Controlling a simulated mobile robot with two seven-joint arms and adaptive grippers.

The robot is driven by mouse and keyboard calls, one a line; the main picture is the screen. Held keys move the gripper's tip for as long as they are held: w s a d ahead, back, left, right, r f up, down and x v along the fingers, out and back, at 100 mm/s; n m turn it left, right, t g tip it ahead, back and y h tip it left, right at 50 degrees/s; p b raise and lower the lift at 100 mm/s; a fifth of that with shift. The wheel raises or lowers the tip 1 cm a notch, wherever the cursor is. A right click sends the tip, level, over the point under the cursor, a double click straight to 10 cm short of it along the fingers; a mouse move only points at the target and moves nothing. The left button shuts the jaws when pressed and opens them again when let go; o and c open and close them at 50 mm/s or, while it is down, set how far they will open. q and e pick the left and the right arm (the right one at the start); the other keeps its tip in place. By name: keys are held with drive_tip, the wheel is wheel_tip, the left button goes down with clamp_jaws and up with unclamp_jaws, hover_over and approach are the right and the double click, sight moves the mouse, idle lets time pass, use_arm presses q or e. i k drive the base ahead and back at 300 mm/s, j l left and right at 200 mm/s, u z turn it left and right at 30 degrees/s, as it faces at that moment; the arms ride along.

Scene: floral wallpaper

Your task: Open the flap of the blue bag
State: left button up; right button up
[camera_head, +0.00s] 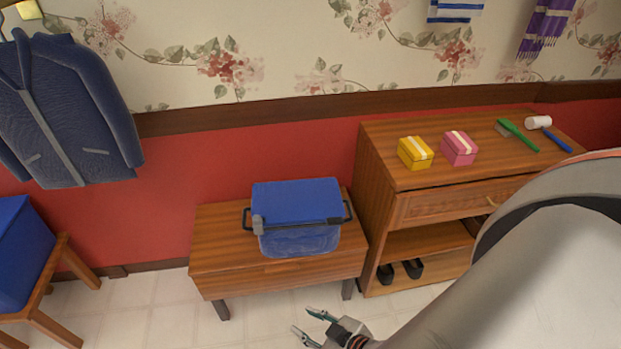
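A blue bag (297,240) stands on the low wooden bench (222,258) in the middle of the camera_head view. Its flat blue top, which looks like the flap (297,198), appears to lie closed over the body. A dark handle bar runs across its front, with a grey piece at the left end. My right gripper (307,323) is at the bottom of the picture, below the bench in the view and apart from the bag. Its two fingers are spread and nothing is between them. My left gripper does not show.
A wooden cabinet (376,190) stands right of the bench, bearing a yellow box (415,153), a pink box (459,148) and brushes. Black shoes (413,268) are on its lower shelf. A blue box (22,250) sits on a stool at left. My arm hides the lower right.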

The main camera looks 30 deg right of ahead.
sight(285, 202)
drive_tip(key=z, duration=1.05)
